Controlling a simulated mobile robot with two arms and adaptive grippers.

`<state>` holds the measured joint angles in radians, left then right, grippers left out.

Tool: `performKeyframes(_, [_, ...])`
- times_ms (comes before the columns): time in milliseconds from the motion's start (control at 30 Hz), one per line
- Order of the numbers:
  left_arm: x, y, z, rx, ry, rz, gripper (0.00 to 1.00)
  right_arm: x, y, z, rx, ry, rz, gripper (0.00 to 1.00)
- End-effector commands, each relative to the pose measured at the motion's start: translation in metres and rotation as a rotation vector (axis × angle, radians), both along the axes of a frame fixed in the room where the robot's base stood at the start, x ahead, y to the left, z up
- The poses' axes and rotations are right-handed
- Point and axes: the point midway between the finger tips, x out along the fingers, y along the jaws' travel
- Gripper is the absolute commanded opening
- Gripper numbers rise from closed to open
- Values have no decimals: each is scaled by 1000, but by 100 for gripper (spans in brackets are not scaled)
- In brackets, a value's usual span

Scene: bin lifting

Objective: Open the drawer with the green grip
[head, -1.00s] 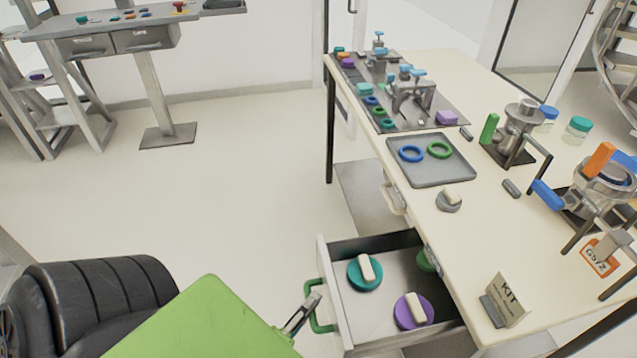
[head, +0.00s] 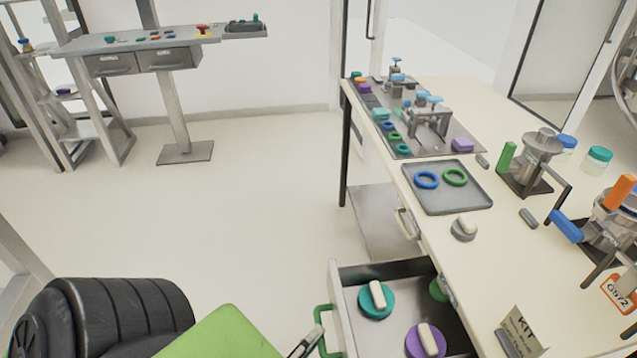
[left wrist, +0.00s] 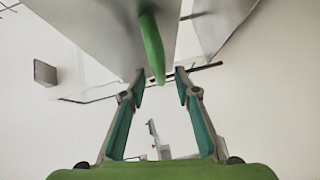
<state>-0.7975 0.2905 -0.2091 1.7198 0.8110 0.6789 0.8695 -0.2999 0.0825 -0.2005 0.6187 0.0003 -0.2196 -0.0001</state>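The drawer (head: 388,270) stands pulled out from the near left side of the long table in the head view. Its green grip (head: 321,318) is on the drawer's left face, and it also shows in the left wrist view (left wrist: 152,48). My left gripper (head: 318,335) is at the grip, its tips close to it. In the left wrist view its two fingers (left wrist: 160,74) are spread, with the grip's end between the tips and gaps on both sides. My right gripper is in neither view.
In the drawer lie a teal disc (head: 364,302), a purple disc (head: 413,343) and a partly hidden green piece (head: 437,290). The table (head: 455,262) carries a grey tray (head: 448,201), a KIT sign (head: 522,335) and clamp devices.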

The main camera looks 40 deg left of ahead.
Motion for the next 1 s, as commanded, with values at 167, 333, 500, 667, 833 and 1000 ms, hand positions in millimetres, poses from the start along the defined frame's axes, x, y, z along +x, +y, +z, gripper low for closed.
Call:
performKeyframes(167, [-41, -5, 4, -1, 6, -1, 29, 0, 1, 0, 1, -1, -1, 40])
performKeyframes(333, [-70, -9, 9, -1, 4, 0, 29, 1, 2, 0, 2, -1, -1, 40])
performKeyframes(500, [-84, -11, 11, 0, 2, -1, 29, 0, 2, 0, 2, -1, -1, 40])
performKeyframes(667, [-87, -11, 12, 0, 0, -1, 29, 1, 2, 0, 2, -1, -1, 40])
performKeyframes(833, [-87, -11, 12, 0, 1, -1, 29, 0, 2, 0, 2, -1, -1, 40])
performKeyframes(1000, [-87, -11, 12, 0, 1, 0, 29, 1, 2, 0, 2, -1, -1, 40])
